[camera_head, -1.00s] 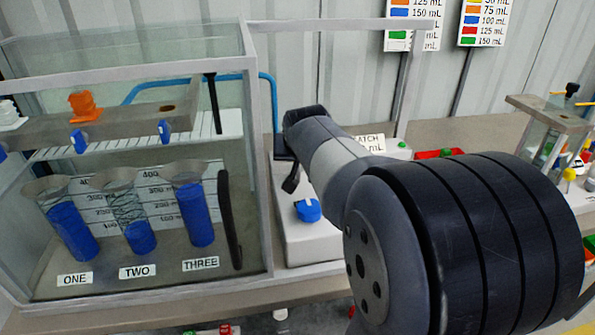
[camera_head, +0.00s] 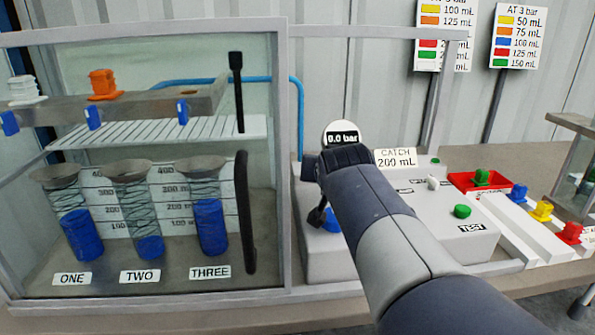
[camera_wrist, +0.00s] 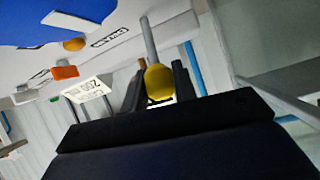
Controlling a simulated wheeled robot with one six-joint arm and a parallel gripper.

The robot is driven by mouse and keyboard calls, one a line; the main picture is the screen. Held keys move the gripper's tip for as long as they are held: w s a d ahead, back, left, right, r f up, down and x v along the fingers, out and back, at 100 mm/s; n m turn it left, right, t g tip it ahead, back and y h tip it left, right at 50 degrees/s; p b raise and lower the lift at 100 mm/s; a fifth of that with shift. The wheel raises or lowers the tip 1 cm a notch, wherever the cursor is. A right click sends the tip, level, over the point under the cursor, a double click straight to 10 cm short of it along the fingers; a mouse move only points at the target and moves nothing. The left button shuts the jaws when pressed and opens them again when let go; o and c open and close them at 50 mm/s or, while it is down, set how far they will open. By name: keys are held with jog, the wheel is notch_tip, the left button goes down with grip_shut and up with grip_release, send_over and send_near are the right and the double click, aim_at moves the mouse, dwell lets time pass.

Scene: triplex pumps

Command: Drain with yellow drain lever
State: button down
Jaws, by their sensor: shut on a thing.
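The yellow knob of the drain lever (camera_wrist: 160,82) sits between the two fingers of my gripper (camera_wrist: 160,88) in the wrist view, with its grey rod running up from the knob. My gripper is shut on this lever. In the head view the lever is hidden behind my arm, and only a dark part of my gripper (camera_head: 318,214) shows beside the blue knob (camera_head: 332,220) on the grey test console (camera_head: 440,220). The gauge (camera_head: 342,137) above reads 0.0 bar.
A glass case (camera_head: 285,250) at left holds cylinders ONE, TWO and THREE with blue contents. A CATCH 200 mL sign (camera_head: 396,158) stands behind the console. A red tray (camera_head: 470,181) and coloured pieces lie at right.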

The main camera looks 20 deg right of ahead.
jog(key=c, duration=1.1)
grip_release()
jog(key=shift+c, duration=0.2)
jog(key=shift+s+r, duration=0.1)
